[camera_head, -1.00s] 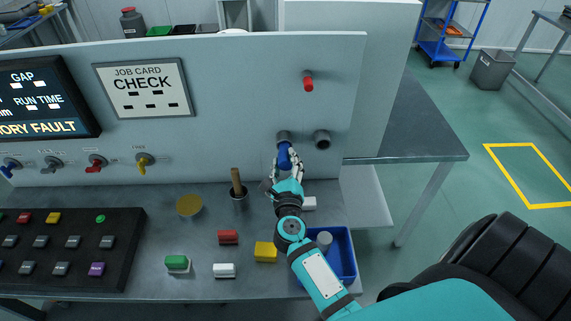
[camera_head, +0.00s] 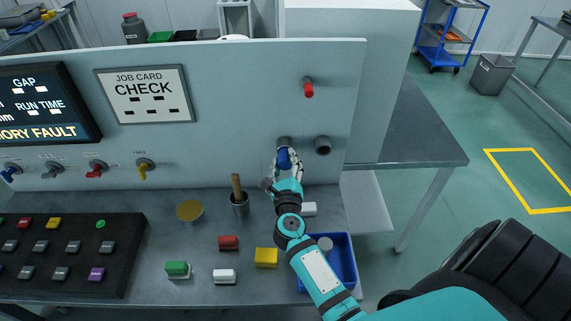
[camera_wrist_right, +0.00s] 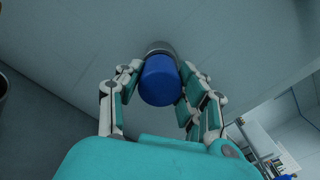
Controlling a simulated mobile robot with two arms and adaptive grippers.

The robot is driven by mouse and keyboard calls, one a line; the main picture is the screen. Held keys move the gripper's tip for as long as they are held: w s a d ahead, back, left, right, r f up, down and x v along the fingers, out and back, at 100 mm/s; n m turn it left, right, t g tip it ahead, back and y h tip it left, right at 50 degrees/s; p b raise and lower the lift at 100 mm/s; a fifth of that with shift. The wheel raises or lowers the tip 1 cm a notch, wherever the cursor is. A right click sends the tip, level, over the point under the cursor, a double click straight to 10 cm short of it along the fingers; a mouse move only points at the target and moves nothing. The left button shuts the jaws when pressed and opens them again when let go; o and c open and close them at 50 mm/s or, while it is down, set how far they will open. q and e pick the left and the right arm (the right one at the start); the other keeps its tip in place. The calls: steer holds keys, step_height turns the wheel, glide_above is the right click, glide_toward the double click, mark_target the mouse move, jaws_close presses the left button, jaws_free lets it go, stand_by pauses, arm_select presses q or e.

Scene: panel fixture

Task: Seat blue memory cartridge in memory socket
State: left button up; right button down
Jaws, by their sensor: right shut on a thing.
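The blue memory cartridge (camera_head: 284,159) is a short blue cylinder held at the grey panel, in front of the left one of two round dark sockets. That socket (camera_head: 284,141) shows just above the cartridge. My right gripper (camera_head: 286,168) is shut on the cartridge. In the right wrist view the cartridge (camera_wrist_right: 160,82) sits between the two fingers, its far end meeting a grey socket ring (camera_wrist_right: 160,48). How deep it sits cannot be told. My left gripper is not in view.
A second socket (camera_head: 323,145) is empty to the right, below a red knob (camera_head: 308,89). On the bench are a cup with a wooden handle (camera_head: 239,197), coloured blocks (camera_head: 266,257), a blue bin (camera_head: 345,262) and a button console (camera_head: 70,250). The screen reads a memory fault.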

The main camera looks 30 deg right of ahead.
steer(key=shift+w+d, duration=0.3)
steer(key=shift+w, duration=0.15)
steer(key=c, duration=0.7)
jaws_free()
steer(key=shift+w, duration=0.1)
steer(key=shift+s+a+f, duration=0.1)
steer(key=shift+s+a, duration=0.1)
steer(key=shift+s, duration=0.2)
steer(key=v, duration=1.1)
steer(key=shift+a, duration=0.1)
